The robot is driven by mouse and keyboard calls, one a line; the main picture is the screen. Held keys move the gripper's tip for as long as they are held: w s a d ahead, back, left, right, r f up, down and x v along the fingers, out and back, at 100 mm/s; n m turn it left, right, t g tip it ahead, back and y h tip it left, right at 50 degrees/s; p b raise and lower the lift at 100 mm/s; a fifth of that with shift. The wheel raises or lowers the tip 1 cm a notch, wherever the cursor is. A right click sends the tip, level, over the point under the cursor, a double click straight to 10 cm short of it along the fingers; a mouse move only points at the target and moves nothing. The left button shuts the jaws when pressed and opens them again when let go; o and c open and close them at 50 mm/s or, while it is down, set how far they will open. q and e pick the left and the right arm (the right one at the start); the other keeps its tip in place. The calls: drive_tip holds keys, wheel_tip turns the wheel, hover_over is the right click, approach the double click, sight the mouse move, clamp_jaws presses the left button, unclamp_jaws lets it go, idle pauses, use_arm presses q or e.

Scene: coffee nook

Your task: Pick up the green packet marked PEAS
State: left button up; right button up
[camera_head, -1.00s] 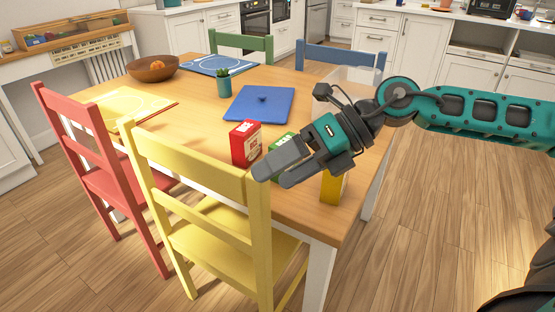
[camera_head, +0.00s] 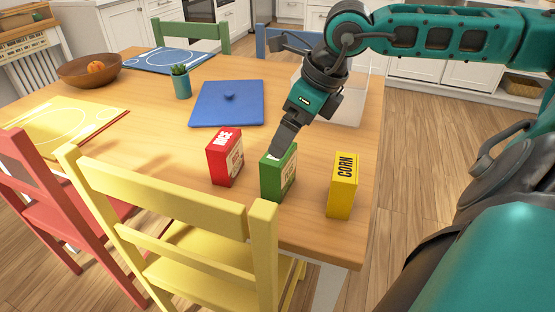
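The green packet (camera_head: 279,177) stands upright on the wooden table near its front edge, between a red packet marked RICE (camera_head: 226,158) and a yellow packet marked CORN (camera_head: 343,184). My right gripper (camera_head: 279,153) points down at the top of the green packet and covers part of its top and its marking. The fingers overlap in this view, so their gap is hidden, and I cannot tell whether they touch the packet. My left gripper is not in view.
A clear bin (camera_head: 352,105) stands behind my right gripper. A yellow chair (camera_head: 180,207) stands at the front edge.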

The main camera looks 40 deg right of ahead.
sight(279, 171)
drive_tip(key=shift+x, duration=3.55)
drive_tip(key=c, duration=0.8)
drive_tip(key=shift+r, duration=0.15)
